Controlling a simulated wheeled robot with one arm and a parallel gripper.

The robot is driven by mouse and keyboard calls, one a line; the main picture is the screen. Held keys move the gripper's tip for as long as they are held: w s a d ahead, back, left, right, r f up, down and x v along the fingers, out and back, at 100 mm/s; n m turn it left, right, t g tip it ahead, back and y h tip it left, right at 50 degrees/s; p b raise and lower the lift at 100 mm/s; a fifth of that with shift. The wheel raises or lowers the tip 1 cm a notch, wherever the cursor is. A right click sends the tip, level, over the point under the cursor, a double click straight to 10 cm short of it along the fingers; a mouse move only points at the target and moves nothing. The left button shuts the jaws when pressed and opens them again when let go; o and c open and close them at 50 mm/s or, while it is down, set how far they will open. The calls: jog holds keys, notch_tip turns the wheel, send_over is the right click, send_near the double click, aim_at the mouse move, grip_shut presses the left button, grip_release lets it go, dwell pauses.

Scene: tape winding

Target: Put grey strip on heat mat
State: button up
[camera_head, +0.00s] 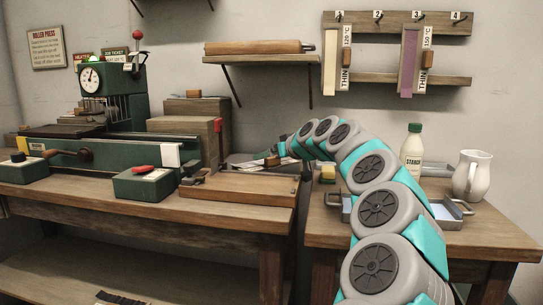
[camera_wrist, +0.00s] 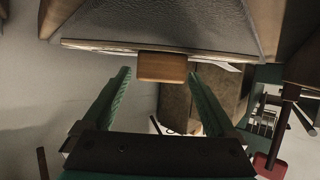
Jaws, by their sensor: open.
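My gripper (camera_head: 272,160) reaches left over the back of the wooden board on the left bench. In the wrist view its two green fingers (camera_wrist: 160,75) are open and apart. A small wooden tab (camera_wrist: 162,66) shows between the fingertips, with a gap on each side. It sits at the near edge of a dark grey, textured surface (camera_wrist: 160,22) with wood at its sides. I cannot tell whether this surface is the grey strip or the heat mat. In the head view a pale, thin piece (camera_head: 247,166) lies beside the gripper, partly hidden.
A green press (camera_head: 110,90) with a dial stands at the left. A green box with a red button (camera_head: 145,183) stands in front. On the right bench are a metal tray (camera_head: 455,208), a starch bottle (camera_head: 412,150) and a white jug (camera_head: 473,175). Strips hang on the rack (camera_head: 400,22).

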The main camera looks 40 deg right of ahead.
jog(key=shift+r, duration=0.25)
jog(key=v, duration=1.2)
jog(key=shift+r, duration=0.25)
dwell(1.6)
